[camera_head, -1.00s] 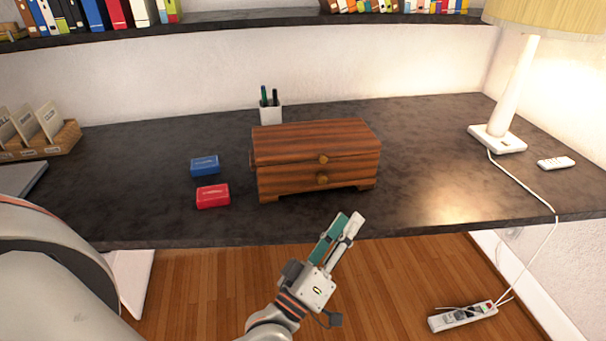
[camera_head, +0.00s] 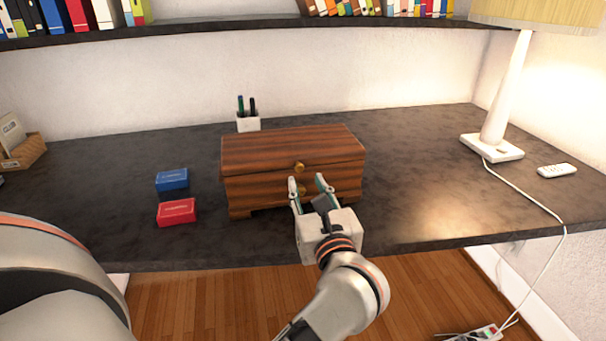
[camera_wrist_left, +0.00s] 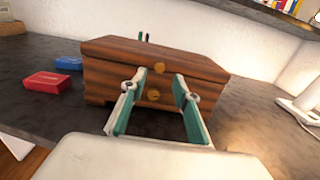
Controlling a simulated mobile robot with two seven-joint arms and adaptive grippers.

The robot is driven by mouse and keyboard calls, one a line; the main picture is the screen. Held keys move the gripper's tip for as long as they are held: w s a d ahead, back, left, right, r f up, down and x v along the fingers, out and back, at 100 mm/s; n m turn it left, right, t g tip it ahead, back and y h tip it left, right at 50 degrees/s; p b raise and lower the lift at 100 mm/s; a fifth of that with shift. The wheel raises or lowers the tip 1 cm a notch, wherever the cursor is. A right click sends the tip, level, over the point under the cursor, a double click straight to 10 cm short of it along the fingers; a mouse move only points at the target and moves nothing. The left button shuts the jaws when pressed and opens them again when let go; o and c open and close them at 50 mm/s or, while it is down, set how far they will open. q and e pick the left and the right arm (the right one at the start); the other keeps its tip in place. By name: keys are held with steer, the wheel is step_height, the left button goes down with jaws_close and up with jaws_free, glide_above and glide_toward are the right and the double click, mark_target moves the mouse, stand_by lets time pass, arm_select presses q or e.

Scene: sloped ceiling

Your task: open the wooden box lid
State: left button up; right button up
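The wooden box (camera_head: 255,190) stands on the dark desk with its lid (camera_head: 275,147) closed. My right gripper is not in view.
A blue box (camera_head: 172,180) and a red box (camera_head: 177,212) lie left of the wooden box. A white pen cup (camera_head: 248,122) stands behind it. A lamp (camera_head: 493,148) and a remote (camera_head: 557,170) are at the right.

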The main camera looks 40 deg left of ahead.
mark_target(300, 168)
arm_select(q)
steer(key=shift+x, duration=2.75)
jaws_close()
